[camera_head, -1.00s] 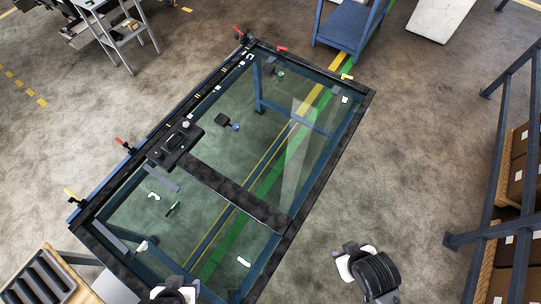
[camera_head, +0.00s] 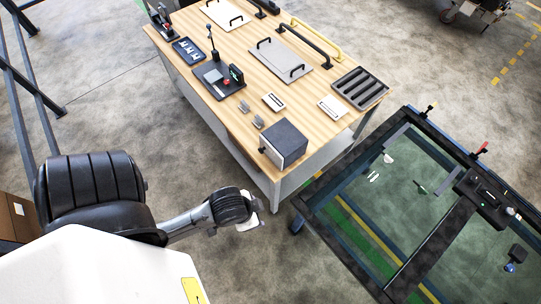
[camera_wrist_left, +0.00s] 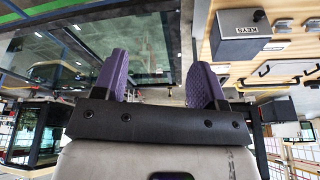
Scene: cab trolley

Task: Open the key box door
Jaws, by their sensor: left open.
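My right gripper is out of view.
The workbench (camera_head: 230,110) also holds a joystick panel (camera_head: 218,80), handled plates (camera_head: 280,55), a ribbed black tray (camera_head: 360,88) and small labelled parts. A glass-topped frame (camera_head: 375,195) stands to the right. Open floor lies in front of the bench.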

